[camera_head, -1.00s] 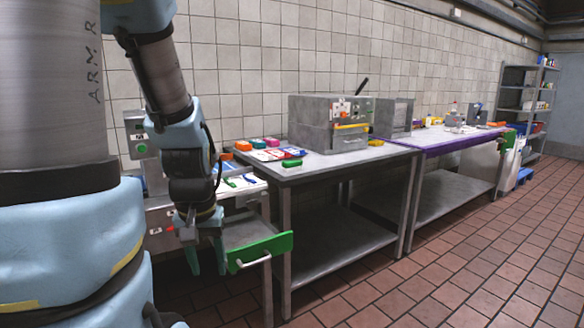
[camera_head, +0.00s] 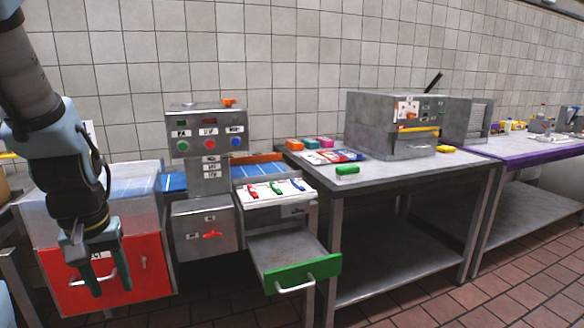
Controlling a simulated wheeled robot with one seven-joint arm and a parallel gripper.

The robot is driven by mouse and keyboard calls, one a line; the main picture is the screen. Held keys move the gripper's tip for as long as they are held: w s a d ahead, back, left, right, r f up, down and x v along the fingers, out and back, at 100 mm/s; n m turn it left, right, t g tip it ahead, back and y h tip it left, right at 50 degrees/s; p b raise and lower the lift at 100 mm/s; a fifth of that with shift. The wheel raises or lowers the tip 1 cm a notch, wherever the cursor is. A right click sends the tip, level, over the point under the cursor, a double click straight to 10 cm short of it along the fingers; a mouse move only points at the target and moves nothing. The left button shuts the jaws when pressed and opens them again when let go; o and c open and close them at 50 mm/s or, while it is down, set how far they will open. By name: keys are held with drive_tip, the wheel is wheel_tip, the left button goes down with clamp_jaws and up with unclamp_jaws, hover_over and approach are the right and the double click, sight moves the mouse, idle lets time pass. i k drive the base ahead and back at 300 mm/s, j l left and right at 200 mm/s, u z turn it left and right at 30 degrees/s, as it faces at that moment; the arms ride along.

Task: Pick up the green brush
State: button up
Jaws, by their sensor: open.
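A small green-handled tool (camera_head: 276,188) lies on a white board between a red-handled tool (camera_head: 252,191) and a blue-handled tool (camera_head: 298,185). A green block-shaped item (camera_head: 347,170) lies near the front left of the grey table to the right. Both green items are too small to tell which is a brush. My gripper (camera_head: 105,284) hangs at the left, fingers down, open and empty. In the picture it is in front of a red panel, well left of and lower than both green items.
A machine with coloured buttons (camera_head: 208,131) stands between my gripper and the white board (camera_head: 240,199). An open drawer with a green front (camera_head: 316,270) juts out below the board. Orange, teal and pink blocks (camera_head: 325,143) lie at the back of the grey table (camera_head: 400,178).

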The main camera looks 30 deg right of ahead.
sight(349, 173)
drive_tip(key=l+u, duration=0.3)
drive_tip(key=l, duration=0.2)
drive_tip(key=l+u, duration=0.3)
drive_tip(key=l, duration=0.2)
drive_tip(key=k+l+u, duration=0.15)
drive_tip(key=l+u, duration=0.2)
drive_tip(key=l, duration=0.15)
drive_tip(key=k+l+u, duration=0.15)
drive_tip(key=l+u, duration=0.15)
drive_tip(key=l, duration=0.15)
drive_tip(key=k+l, duration=0.15)
drive_tip(key=l, duration=0.25)
drive_tip(key=k+l, duration=0.15)
drive_tip(key=l, duration=0.25)
drive_tip(key=k+l+u, duration=0.1)
drive_tip(key=l, duration=0.25)
drive_tip(key=k+l, duration=0.2)
drive_tip(key=l, duration=0.2)
drive_tip(key=k+l, duration=0.2)
drive_tip(key=l, duration=0.2)
drive_tip(key=k+l+u, duration=0.1)
drive_tip(key=l, duration=0.25)
drive_tip(key=k+l, duration=0.2)
drive_tip(key=l, duration=0.2)
